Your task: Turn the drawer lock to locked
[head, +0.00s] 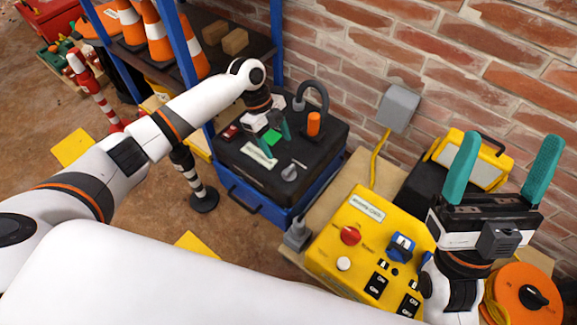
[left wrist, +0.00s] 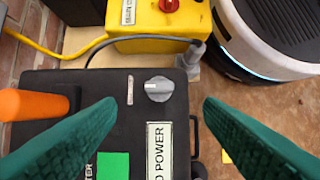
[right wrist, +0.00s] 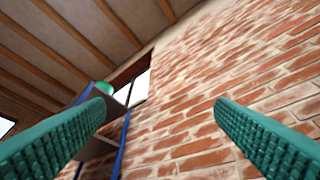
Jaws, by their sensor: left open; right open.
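A grey round knob (head: 290,173) sits on the black top of a blue-sided cabinet (head: 240,195). In the left wrist view the knob (left wrist: 159,88) has a pale pointer line toward the picture's left, beside a small pale slotted plate (left wrist: 130,90). No lock wording is readable at it. My left gripper (head: 277,138) is open and empty above the cabinet top; in its wrist view the knob appears between the fingertips, apart from both. My right gripper (head: 511,146) is open and empty, fingers up, near the brick wall.
An orange handle (head: 314,123) and a curved black hose rise from the cabinet top. A green square (left wrist: 113,165) and a POWER label (left wrist: 159,150) lie near the knob. A yellow control box (head: 340,245) stands to the right. Shelves with cones stand behind left.

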